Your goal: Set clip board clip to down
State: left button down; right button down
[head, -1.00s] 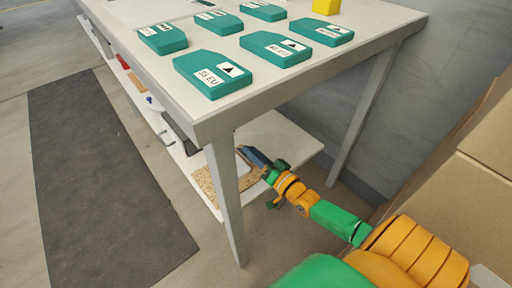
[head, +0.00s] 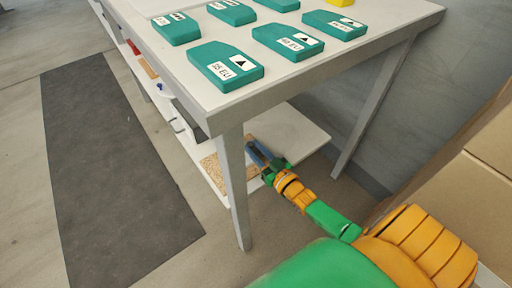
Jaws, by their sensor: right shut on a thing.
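The clip board (head: 211,167) lies on the white lower shelf under the table, a speckled brown board partly hidden by the table leg. Its blue-grey clip (head: 257,152) is at the board's right end, beside my right gripper. My right gripper (head: 268,167) reaches in from the lower right, its green fingers shut at the clip. The fingertips are small here, and the clip's exact angle cannot be made out. My left gripper is out of view.
The table (head: 165,62) carries several teal labelled blocks (head: 225,66) and a yellow object (head: 341,2). Its front leg (head: 235,190) stands close to my right arm. Cardboard boxes (head: 470,190) stand at the right. A dark mat (head: 110,160) lies on the floor at left.

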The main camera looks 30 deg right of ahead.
jog(key=shift+f, duration=0.1)
dwell(0.4)
jog(key=c, duration=0.7)
grip_release()
jog(key=shift+s, duration=0.4)
jog(key=s, duration=0.2)
jog(key=s+p, duration=0.1)
jog(key=s, duration=0.1)
jog(key=s+p, duration=0.1)
jog(key=s, duration=0.1)
jog(key=shift+s+d, duration=0.2)
jog(key=shift+d, duration=0.05)
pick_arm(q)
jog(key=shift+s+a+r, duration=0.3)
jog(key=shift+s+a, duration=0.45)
